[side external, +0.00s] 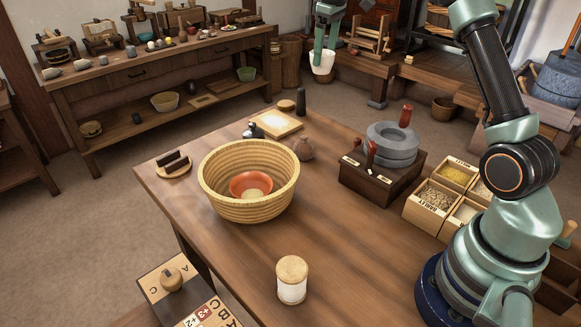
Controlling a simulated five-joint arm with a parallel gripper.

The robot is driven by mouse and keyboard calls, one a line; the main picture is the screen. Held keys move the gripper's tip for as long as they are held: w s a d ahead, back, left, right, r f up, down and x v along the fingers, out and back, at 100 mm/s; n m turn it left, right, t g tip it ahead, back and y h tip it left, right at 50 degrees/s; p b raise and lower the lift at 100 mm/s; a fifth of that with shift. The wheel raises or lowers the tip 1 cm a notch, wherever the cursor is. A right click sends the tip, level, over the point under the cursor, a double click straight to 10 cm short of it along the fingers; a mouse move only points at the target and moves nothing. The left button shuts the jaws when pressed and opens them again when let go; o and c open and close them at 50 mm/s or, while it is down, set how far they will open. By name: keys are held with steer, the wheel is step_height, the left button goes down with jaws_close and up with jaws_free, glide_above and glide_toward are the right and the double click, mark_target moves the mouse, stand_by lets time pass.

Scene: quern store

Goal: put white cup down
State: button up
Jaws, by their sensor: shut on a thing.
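My gripper (327,45) is at the top of the side external view. It is shut on the white cup (322,64), a small pale cup hanging below the jaws. The cup looks upright and is held in the air, well above the wooden table (345,235). Its height and exact place over the table are hard to judge from this one view. The jaws hide part of the cup's rim, and its inside cannot be seen.
On the table are a woven basket (217,195) with an orange bowl (240,182) inside, a stone quern (390,148) on a dark box, grain boxes (432,200) and a wooden-lidded white jar (291,290).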

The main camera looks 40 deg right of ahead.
steer(key=s+a+f+n, duration=0.3)
steer(key=s+a+n, duration=0.2)
steer(key=s+a, duration=1.8)
steer(key=shift+y, duration=0.4)
steer(key=f, duration=2)
steer(key=shift+w+d+f, duration=0.1)
steer(key=shift+d, duration=0.15)
steer(key=o, duration=1.3)
steer(key=shift+f, duration=0.15)
